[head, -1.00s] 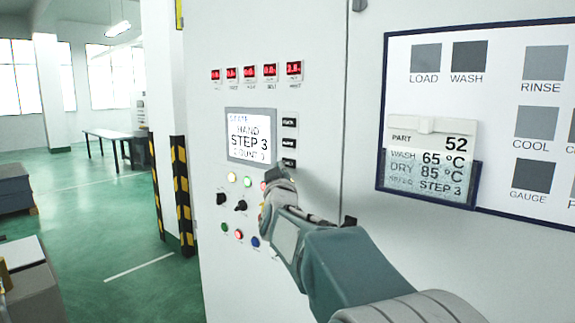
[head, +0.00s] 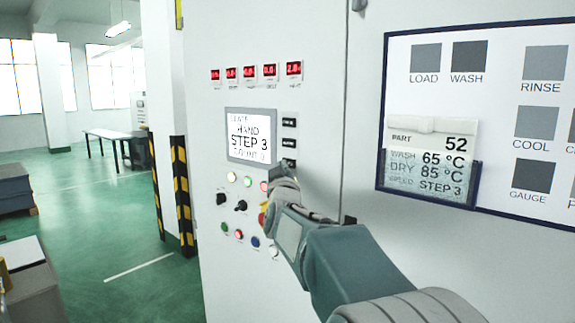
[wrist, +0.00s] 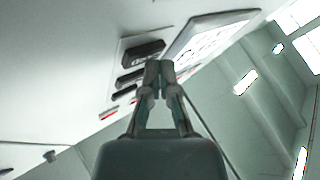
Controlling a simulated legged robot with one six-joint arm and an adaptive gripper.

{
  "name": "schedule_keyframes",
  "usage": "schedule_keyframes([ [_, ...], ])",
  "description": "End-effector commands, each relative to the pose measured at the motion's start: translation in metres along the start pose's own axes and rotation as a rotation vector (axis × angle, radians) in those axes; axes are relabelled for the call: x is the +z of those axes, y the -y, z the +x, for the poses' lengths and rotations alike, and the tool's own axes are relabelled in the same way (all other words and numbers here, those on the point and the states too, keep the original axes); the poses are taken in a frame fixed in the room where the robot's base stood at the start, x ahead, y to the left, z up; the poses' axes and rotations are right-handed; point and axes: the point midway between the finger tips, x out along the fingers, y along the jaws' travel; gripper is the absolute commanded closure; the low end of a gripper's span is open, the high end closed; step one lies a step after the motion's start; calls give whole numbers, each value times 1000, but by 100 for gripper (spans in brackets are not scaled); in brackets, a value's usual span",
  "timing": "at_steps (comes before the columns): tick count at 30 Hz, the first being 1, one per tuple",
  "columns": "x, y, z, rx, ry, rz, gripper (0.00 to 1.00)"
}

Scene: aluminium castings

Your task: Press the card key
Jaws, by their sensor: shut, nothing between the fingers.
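A column of three black keys stands right of the lit screen (head: 251,136) on the white cabinet: a top key (head: 289,122), a middle key (head: 288,143) and a bottom key (head: 290,161). Their labels are too small to read, so I cannot tell which is the card key. My gripper (head: 280,172) is shut and empty, its tips at the bottom key, partly covering it. In the wrist view the fingertips (wrist: 160,66) are close beside the bottom key (wrist: 143,53); I cannot tell whether they touch it. The screen reads HAND, STEP 3.
Lamps, knobs and coloured buttons (head: 239,236) sit below the screen, some behind my gripper. Red displays (head: 250,71) run above. A board with a card holder (head: 430,183) is on the right. Striped posts (head: 180,190) and open green floor are on the left.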

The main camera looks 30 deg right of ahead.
Motion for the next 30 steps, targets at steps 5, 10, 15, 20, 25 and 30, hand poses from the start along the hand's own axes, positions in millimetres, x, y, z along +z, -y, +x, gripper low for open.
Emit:
schedule_keyframes([
  [5, 1, -1, 1, 0, 0, 0, 100],
  [10, 2, -2, 3, 0, 0, 1, 100],
  [15, 3, -3, 4, 0, 0, 1, 100],
  [20, 4, -4, 5, 0, 0, 1, 100],
  [25, 4, -4, 5, 0, 0, 0, 100],
  [30, 4, -4, 5, 0, 0, 0, 100],
])
